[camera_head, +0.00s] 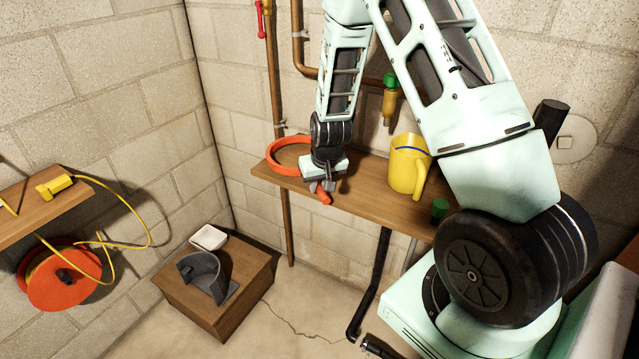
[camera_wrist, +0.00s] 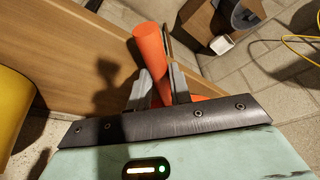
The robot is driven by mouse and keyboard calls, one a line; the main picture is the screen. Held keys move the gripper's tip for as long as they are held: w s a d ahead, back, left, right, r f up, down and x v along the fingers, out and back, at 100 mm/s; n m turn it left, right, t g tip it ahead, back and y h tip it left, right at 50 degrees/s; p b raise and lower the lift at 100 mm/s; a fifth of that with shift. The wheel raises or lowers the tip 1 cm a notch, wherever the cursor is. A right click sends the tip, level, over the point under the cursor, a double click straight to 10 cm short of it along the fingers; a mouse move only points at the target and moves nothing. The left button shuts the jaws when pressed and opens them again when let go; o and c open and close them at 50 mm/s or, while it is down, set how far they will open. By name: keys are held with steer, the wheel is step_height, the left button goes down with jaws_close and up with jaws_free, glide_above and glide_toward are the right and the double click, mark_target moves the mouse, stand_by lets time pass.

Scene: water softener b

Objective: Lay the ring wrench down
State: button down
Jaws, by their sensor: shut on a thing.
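The orange ring wrench (camera_head: 280,171) shows in the head view at the left end of the wooden wall shelf (camera_head: 360,196). Its ring lies left of and behind my gripper, and its handle end sticks out in front of it. My gripper (camera_head: 322,186) points down and is shut on the handle. In the wrist view the handle (camera_wrist: 152,48) passes between the two fingers (camera_wrist: 160,84). A shadow falls on the shelf (camera_wrist: 60,45) beside it. The wrench is at or just above the shelf top; I cannot tell if it touches. My gripper hides part of it.
A yellow jug (camera_head: 404,168) stands on the shelf to the right, with a green cap (camera_head: 439,209) near the front edge. Shelf between gripper and jug is clear. Copper pipes run up the wall behind. Below left, a wooden box (camera_head: 245,292) holds a grey part (camera_head: 210,283) and white dish (camera_head: 208,238).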

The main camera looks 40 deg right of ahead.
steer(key=shift+f+b, duration=0.65)
steer(key=shift+f, duration=0.25)
steer(key=c, duration=1.2)
jaws_free()
steer(key=v, duration=1.7)
steer(key=shift+r+p, duration=0.2)
steer(key=shift+p, duration=0.15)
